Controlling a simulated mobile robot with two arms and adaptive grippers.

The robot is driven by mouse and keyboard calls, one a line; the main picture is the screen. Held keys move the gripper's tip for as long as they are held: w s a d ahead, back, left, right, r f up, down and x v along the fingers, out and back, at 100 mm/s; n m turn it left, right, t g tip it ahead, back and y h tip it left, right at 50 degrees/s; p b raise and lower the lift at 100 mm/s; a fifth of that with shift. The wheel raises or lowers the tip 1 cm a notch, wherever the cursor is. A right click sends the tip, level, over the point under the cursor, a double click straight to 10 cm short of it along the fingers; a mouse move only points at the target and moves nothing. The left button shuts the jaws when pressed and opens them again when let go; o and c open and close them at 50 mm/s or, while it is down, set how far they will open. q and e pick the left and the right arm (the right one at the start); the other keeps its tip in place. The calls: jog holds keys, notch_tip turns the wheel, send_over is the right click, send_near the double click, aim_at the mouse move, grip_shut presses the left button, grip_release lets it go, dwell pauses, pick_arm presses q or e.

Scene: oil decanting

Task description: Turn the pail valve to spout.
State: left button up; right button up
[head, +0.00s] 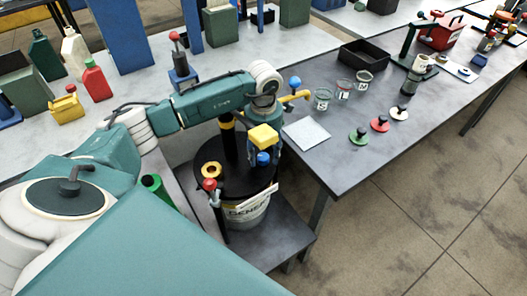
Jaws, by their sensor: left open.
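The pail (247,212), grey with a printed label, stands on a low dark shelf under a black lid (215,154). A black post (228,143) with a yellow band rises from the lid. A yellow spout (291,98) with a blue knob (295,82) shows beyond my wrist, toward the table. My left gripper (264,152) points down over the right side of the lid, open, beside yellow and blue parts. My wrist and arm hide much of the pump, so the valve's setting and any contact are unclear. My right gripper is out of view.
Green, red and white knobbed discs (380,125) and a black tray (363,57) are also there. A red-knobbed black rod (215,205) stands at the pail's left front.

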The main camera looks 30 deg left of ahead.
pick_arm(q)
jog(key=c, duration=1.1)
jog(key=shift+c, duration=0.2)
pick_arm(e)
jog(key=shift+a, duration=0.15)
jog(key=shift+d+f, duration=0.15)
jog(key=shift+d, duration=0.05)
